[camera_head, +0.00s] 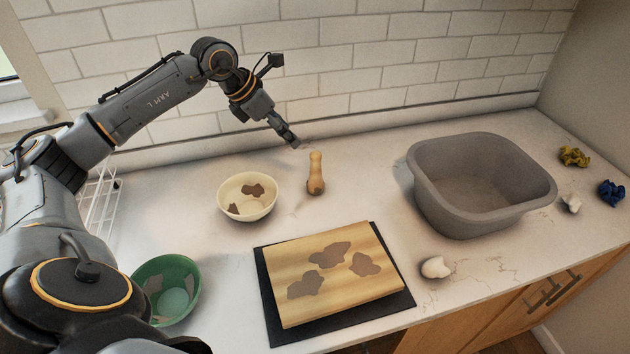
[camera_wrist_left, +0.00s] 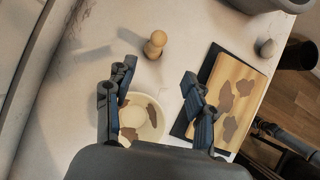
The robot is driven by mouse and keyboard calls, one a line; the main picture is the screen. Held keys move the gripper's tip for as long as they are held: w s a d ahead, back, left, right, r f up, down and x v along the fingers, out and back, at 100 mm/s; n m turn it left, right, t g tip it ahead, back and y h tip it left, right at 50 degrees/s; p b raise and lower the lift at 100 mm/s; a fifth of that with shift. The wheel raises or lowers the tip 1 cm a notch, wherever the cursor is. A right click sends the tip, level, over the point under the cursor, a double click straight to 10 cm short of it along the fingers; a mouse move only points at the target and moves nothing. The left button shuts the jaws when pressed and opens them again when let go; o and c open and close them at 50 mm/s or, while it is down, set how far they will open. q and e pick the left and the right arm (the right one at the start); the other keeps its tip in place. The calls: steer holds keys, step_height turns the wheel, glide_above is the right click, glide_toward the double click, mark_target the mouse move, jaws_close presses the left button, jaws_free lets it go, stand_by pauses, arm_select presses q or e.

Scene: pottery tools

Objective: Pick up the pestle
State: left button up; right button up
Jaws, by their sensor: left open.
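The pestle (camera_head: 316,173) is a light wooden piece with a rounded, darker near end. It rests on the counter to the right of a cream bowl (camera_head: 233,209) with brown patches. In the left wrist view the pestle (camera_wrist_left: 155,45) shows beyond my fingertips. My left gripper (camera_head: 293,142) is open and empty, behind and slightly left of the pestle, apart from it and apparently above the counter. In the left wrist view its two fingers (camera_wrist_left: 157,82) stand wide apart, with part of the cream bowl (camera_wrist_left: 146,108) between them. My right gripper cannot be made out.
A wooden board (camera_head: 330,302) with brown patches lies on a black mat (camera_head: 267,297) in front. A green bowl (camera_head: 188,309) is at left. A grey basin (camera_head: 425,205) stands at right. A white lump (camera_head: 436,267) lies near the front edge. A tiled wall closes the back.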

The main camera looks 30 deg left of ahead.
mark_target(316, 162)
arm_select(q)
steer(key=p+x, duration=0.5)
steer(key=x, duration=0.9)
steer(key=shift+w+a+f, duration=0.1)
steer(key=shift+a+f, duration=0.05)
steer(key=shift+w+f, duration=0.1)
steer(key=shift+f, duration=0.15)
jaws_close()
